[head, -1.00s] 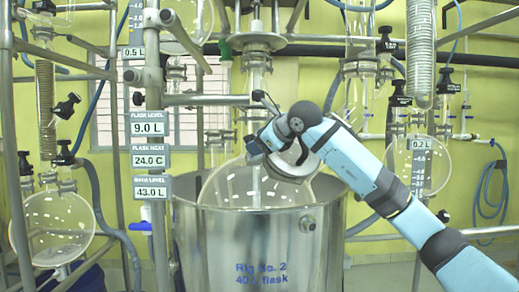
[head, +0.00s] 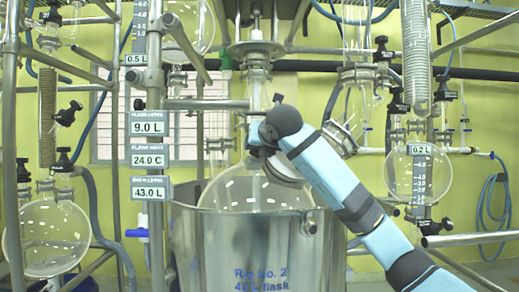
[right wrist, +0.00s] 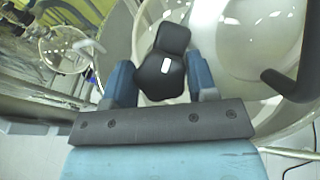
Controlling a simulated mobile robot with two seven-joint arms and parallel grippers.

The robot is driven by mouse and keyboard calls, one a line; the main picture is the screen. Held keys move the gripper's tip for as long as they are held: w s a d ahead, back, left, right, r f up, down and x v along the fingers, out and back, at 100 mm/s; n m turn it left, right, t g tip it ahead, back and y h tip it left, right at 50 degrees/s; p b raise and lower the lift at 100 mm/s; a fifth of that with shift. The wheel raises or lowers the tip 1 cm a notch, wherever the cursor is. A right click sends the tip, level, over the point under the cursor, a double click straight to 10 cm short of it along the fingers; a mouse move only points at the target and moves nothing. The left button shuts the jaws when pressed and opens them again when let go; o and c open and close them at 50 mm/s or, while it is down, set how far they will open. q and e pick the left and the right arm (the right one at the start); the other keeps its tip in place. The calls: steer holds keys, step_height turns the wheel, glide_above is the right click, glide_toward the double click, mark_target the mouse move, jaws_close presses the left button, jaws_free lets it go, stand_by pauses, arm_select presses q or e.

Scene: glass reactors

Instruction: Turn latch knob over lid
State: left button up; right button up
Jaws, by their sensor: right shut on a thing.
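A black latch knob with a white mark (right wrist: 163,72) sits between the two blue-grey fingers of my right gripper (right wrist: 160,85) in the right wrist view. The gripper is shut on it. In the head view my right gripper (head: 258,140) reaches in front of the glass flask's neck, and my arm covers much of the flask's right side. The knob and lid cannot be made out there. In the wrist view, pale curved glass (right wrist: 255,35) lies behind and to the right of the knob; I cannot tell whether it is the lid. My left gripper is not in view.
The large round glass flask (head: 228,188) sits in a metal bath (head: 265,250) under my gripper. Metal frame posts (head: 155,90) stand to its left. A black bar (right wrist: 295,85) lies to the right in the wrist view. Smaller flasks (head: 45,238) hang at the sides.

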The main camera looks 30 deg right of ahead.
steer(key=m, duration=0.2)
steer(key=m+g+h, duration=0.1)
steer(key=m, duration=0.1)
steer(key=shift+h, duration=0.3)
steer(key=m+g, duration=0.1)
steer(key=m, duration=0.2)
steer(key=shift+m+h, duration=0.3)
steer(key=shift+h, duration=0.1)
steer(key=m+g, duration=0.1)
steer(key=m, duration=0.1)
steer(key=shift+m+h+b, duration=0.3)
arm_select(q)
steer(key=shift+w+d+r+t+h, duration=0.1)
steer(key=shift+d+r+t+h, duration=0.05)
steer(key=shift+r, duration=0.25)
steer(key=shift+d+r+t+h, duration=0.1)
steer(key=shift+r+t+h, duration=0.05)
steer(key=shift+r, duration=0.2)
arm_select(e)
steer(key=shift+m+g, duration=0.4)
steer(key=shift+m, duration=0.6)
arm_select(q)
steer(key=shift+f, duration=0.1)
arm_select(e)
steer(key=o, duration=0.9)
